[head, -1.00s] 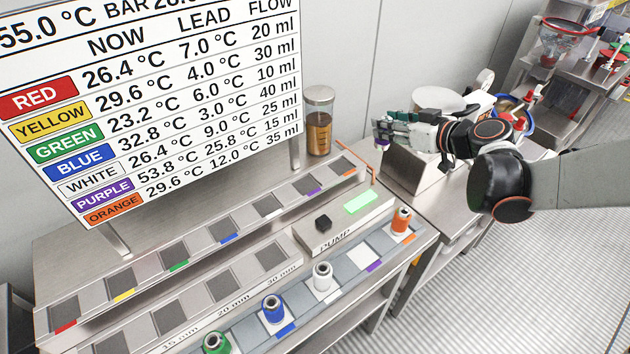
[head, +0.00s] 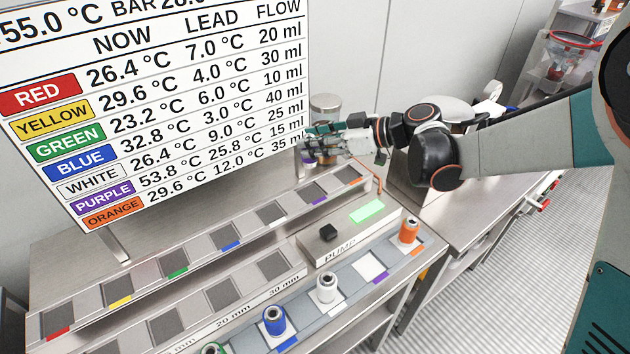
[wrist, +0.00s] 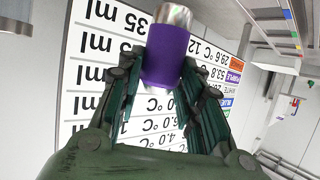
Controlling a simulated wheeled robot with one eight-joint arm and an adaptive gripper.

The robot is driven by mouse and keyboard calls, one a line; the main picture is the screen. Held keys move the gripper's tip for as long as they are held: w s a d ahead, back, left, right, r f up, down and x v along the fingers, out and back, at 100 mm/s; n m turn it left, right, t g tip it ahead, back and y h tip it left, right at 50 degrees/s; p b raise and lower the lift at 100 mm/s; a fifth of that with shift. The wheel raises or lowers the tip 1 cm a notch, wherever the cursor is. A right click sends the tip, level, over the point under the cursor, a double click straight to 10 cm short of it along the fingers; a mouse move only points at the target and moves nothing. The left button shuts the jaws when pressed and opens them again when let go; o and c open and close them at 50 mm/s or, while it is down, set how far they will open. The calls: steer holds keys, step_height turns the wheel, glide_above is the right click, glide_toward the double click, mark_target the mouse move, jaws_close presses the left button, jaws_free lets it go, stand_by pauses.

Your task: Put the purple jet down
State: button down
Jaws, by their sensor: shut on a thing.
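The purple jet (wrist: 165,55), a purple cylinder with a metal end, is between the fingers of my gripper (wrist: 160,85) in the wrist view. My gripper (head: 308,148) is shut on it and holds it in the air above the back right of the stepped bench, in front of the jar. In the head view only a little purple shows at the fingertips. The front row has a bare pale square (head: 371,266) with a purple tag (head: 380,277) beside it. The upper row has another purple-tagged square (head: 313,191).
A white jet (head: 326,288), a blue jet (head: 274,320) and an orange jet (head: 409,231) stand in the front row. The pump box (head: 350,232) has a black knob and a lit green panel. The reading board (head: 160,100) stands at the back left. A glass jar (head: 326,105) is partly hidden behind my gripper.

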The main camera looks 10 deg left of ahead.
step_height(320, 180, down, 10)
steer(key=b, duration=0.3)
steer(key=shift+f, duration=0.15)
steer(key=c, duration=1.1)
jaws_free()
steer(key=shift+r, duration=0.2)
steer(key=p+v, duration=0.3)
steer(key=v, duration=0.9)
